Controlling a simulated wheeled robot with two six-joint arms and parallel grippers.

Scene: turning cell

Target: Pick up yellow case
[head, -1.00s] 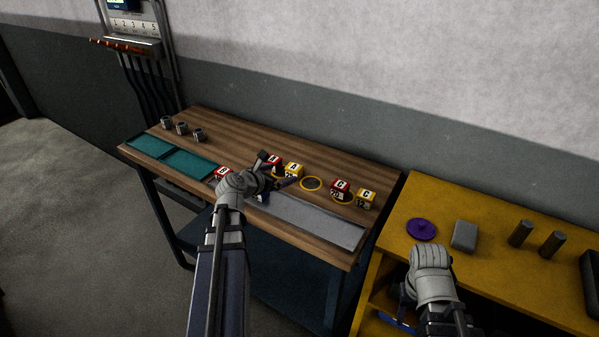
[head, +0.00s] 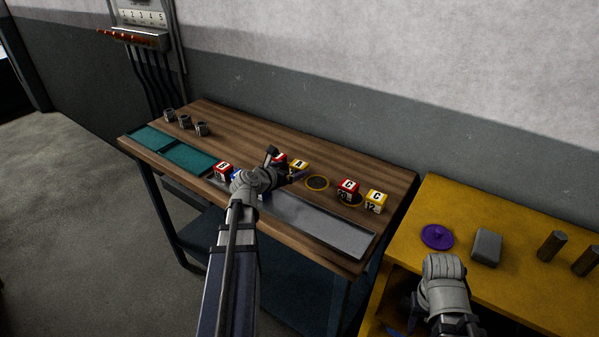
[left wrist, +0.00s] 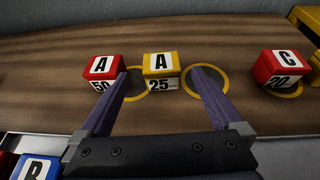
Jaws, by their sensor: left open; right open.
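A yellow case marked A 25 (head: 299,165) stands on the wooden bench; it also shows in the left wrist view (left wrist: 161,70), ahead of and between my fingertips. My left gripper (head: 286,165) is open and empty over the bench, its fingers (left wrist: 160,76) pointing toward this case; contact cannot be told. Another yellow case, marked C 12 (head: 376,201), stands near the bench's right end. My right gripper (head: 408,316) is low over the yellow table's front; its fingers are partly hidden by its wrist.
A red case A 50 (left wrist: 101,72) is close left of the yellow case A 25. A red case C 20 (head: 348,189) stands to the right. Yellow rings (head: 317,183) mark the bench. A grey tray (head: 330,227) lies in front. The yellow table (head: 510,265) holds a purple disc (head: 437,236).

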